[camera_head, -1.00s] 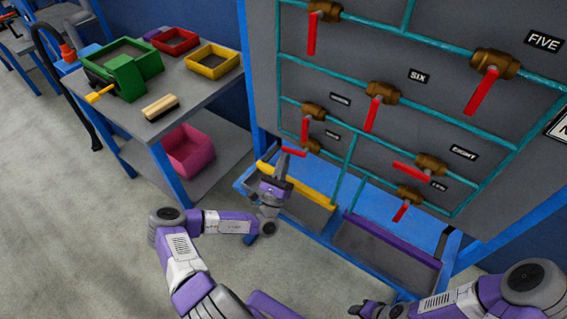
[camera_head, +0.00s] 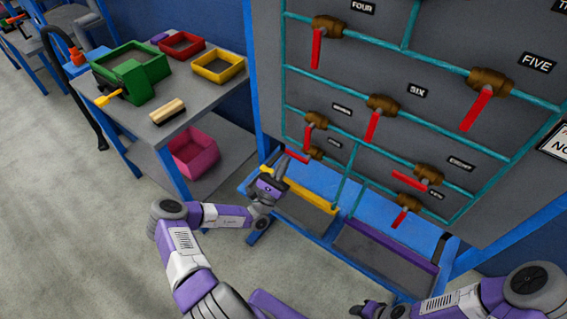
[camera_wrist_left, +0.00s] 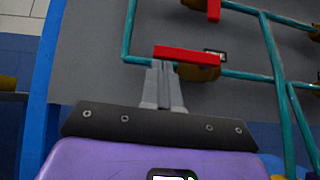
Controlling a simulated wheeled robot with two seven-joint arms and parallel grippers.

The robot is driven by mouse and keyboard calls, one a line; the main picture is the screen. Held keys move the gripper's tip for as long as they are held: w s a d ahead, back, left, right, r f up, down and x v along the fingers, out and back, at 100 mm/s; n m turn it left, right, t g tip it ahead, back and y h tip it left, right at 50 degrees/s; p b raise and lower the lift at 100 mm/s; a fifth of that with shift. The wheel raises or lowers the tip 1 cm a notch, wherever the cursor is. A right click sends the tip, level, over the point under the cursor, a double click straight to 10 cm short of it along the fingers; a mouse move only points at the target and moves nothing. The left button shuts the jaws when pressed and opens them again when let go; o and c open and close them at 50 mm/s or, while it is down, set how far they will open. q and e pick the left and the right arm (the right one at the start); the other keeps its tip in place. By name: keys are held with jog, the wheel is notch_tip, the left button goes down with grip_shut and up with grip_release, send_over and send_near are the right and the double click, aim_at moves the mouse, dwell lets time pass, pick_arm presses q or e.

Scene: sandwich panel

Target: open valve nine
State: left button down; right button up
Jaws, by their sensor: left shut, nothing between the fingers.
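Valve nine (camera_head: 317,152) is the low left valve on the grey panel, a small brass body with a red handle (camera_head: 297,156). Its label is too small to read clearly. The handle lies roughly level, along the pipe, with its free end to the left; it also shows in the left wrist view (camera_wrist_left: 190,55). My left gripper (camera_head: 282,166) is shut and empty, its tips just below and left of the handle. In the wrist view the fingertips (camera_wrist_left: 163,72) overlap the handle's lower edge; contact cannot be told. My right gripper (camera_head: 368,309) is at the bottom edge, its jaws unclear.
Other red-handled valves sit close by: one just above (camera_head: 309,134) hangs down, and one at right (camera_head: 410,179) lies near level. Yellow-edged (camera_head: 305,196) and purple-edged (camera_head: 385,236) trays stand below the panel. A table (camera_head: 188,105) with bins is at left.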

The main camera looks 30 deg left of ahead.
pick_arm(q)
jog(key=w+d+f+v, duration=0.1)
jog(key=w+f+v, duration=0.1)
jog(key=v, duration=1.1)
jog(key=d+m+g+h, duration=1.2)
jog(key=d+h, duration=0.4)
jog(key=d, duration=0.1)
jog(key=s+d+f+m+g, duration=0.3)
jog(key=s+d+m+g, duration=0.3)
jog(key=s+d+g, duration=0.35)
jog(key=s+d+f+m+g+y+p, duration=0.1)
jog(key=s+f+m+g+y+p, duration=0.1)
jog(key=s+f+m+g+y, duration=0.55)
jog(key=w+a+r+m+t+y, duration=0.1)
jog(key=a+m+t+y, duration=0.1)
jog(key=a+m+y, duration=0.3)
jog(key=shift+w+a+r+m+t+y, duration=0.25)
jog(key=shift+w+a+m+t+y, duration=0.15)
jog(key=shift+y, duration=0.65)
